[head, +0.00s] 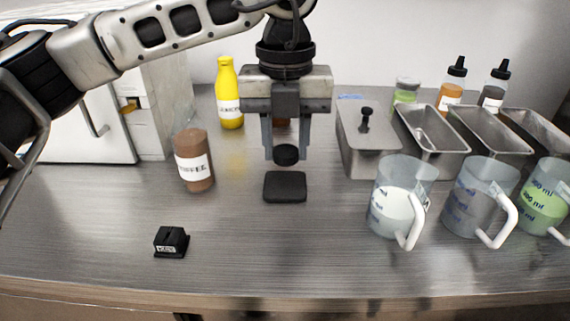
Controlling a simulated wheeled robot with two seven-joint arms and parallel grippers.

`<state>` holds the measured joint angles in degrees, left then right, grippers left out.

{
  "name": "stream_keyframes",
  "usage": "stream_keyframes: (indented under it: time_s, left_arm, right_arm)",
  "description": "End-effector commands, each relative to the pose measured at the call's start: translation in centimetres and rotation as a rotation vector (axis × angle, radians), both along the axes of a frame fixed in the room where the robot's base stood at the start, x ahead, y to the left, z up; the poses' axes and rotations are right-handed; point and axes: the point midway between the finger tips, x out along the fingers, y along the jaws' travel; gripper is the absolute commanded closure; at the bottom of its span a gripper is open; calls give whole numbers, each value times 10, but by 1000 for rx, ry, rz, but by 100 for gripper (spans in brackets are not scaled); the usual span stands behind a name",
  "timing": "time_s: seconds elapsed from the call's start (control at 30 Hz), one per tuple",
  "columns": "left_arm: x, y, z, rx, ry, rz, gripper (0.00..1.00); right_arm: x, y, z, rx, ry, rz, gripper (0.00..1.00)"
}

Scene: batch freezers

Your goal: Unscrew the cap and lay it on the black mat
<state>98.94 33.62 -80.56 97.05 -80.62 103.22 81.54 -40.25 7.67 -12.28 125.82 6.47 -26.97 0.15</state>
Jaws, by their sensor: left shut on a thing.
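My left gripper (286,150) points straight down, shut on a small dark round cap (286,155). It holds the cap a little above the far edge of the black mat (285,188). The mat is a small square lying flat on the steel counter, and its top is bare. A brown jar (195,172) with a white label stands upright to the left of the mat, with no dark cap on its top. Which container the cap belongs to cannot be told. My right gripper is out of view.
A yellow bottle (229,95) stands behind. Part of a brown thing shows behind the gripper. Metal pans (432,130) and measuring jugs (398,205) fill the right. A small black block (171,242) lies front left. The front middle of the counter is clear.

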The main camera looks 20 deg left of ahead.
Motion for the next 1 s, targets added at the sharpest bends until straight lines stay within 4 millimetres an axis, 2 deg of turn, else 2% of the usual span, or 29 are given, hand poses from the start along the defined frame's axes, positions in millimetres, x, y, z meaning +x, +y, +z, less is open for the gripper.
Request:
stream_keyframes:
  time_s: [0.03, 0.2, 0.43, 0.63, 1.0]
  left_arm:
    - [7, 3, -11, 1, 6, 2, 94]
    - [24, 8, -32, 1, 2, -1, 94]
    - [34, 11, -45, 0, 3, -1, 94]
    - [35, 13, -73, 2, 4, -1, 94]
    - [36, 12, -81, 0, 0, 0, 94]
  right_arm:
    - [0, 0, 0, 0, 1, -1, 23]
    - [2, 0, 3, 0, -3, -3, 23]
    - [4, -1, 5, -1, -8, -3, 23]
    - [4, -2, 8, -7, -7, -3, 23]
    - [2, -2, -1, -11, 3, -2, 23]
